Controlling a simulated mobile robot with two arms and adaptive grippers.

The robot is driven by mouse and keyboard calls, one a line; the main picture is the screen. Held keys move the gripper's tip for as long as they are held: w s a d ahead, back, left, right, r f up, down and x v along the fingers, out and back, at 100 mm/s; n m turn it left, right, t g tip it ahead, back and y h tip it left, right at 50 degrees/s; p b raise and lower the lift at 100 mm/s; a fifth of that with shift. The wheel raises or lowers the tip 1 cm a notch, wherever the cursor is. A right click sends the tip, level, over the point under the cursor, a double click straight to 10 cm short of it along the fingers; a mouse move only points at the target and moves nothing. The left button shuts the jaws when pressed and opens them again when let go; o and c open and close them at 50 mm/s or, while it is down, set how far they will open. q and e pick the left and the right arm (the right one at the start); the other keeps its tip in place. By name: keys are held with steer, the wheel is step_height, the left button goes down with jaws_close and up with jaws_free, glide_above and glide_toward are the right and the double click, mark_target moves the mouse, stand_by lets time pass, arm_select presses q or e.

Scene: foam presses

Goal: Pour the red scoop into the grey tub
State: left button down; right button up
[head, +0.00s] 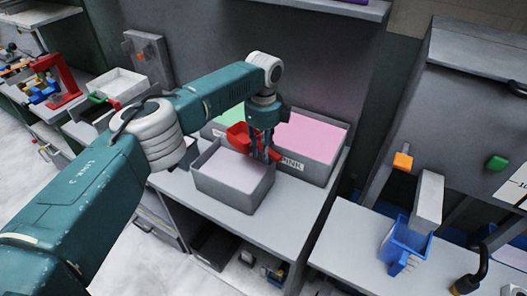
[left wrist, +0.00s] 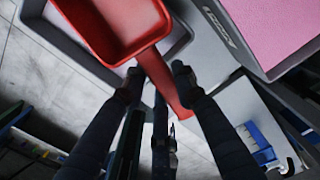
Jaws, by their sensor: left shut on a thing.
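The red scoop (head: 238,138) is in my left gripper (head: 264,154), above the back part of the grey tub (head: 226,192). In the left wrist view, my left gripper (left wrist: 158,75) is shut on the handle of the scoop (left wrist: 120,25). The visible part of the bowl looks plain red, with no contents that I can make out; its top is cut off by the frame. The grey tub rim (left wrist: 180,42) shows below the scoop. The tub's inside is pale; I cannot tell whether it holds anything. My right gripper is not in view.
A bin of pink material (head: 312,138), labelled PINK, stands right behind the tub. A green bin (head: 215,125) is partly hidden by my arm. The bench (head: 270,225) is clear in front. A blue holder (head: 403,243) is at right, and a red press (head: 55,78) is far left.

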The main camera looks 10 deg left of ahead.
arm_select(q)
step_height(320, 180, up, 3)
steer(key=p, duration=0.2)
steer(key=shift+r+p, duration=0.1)
steer(key=shift+p, duration=0.25)
steer(key=shift+a, duration=0.1)
stand_by(0.3)
